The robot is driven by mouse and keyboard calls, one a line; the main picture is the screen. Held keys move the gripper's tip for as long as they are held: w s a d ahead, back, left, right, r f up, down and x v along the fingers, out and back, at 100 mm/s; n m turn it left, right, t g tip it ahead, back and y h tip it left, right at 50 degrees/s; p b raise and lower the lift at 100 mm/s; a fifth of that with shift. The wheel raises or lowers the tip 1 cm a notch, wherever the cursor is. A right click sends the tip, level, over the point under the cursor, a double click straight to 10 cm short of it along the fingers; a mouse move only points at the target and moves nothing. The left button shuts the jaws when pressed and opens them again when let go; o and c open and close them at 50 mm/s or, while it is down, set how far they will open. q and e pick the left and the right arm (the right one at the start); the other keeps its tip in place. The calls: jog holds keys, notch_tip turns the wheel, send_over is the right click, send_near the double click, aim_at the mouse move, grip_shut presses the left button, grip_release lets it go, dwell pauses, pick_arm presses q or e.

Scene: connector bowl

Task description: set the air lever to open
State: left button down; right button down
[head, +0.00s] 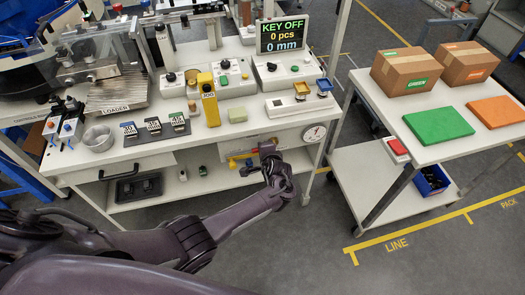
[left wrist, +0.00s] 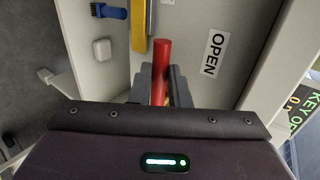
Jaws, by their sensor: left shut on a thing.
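The red air lever (left wrist: 161,60) runs between the fingers of my left gripper (left wrist: 158,85) in the left wrist view. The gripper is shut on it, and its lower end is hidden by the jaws. A white OPEN label (left wrist: 214,54) is on the panel to the right of the lever. In the head view my left gripper (head: 266,149) is at the front panel under the bench top, next to a yellow fitting (head: 238,160). The lever is hidden there by the gripper. My right gripper is not in view.
A round gauge (head: 314,133) is on the panel right of the gripper. The bench display (head: 282,36) reads KEY OFF, 0 pcs, 0 mm. A lower shelf (head: 215,182) lies below the gripper. A side table (head: 400,125) with boxes stands right, with clear floor between.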

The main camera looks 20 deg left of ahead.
pick_arm(q)
jog(key=c, duration=1.4)
grip_release()
jog(key=shift+o, duration=0.2)
jog(key=p+v, duration=0.2)
jog(key=v, duration=0.6)
jog(key=shift+f, duration=0.15)
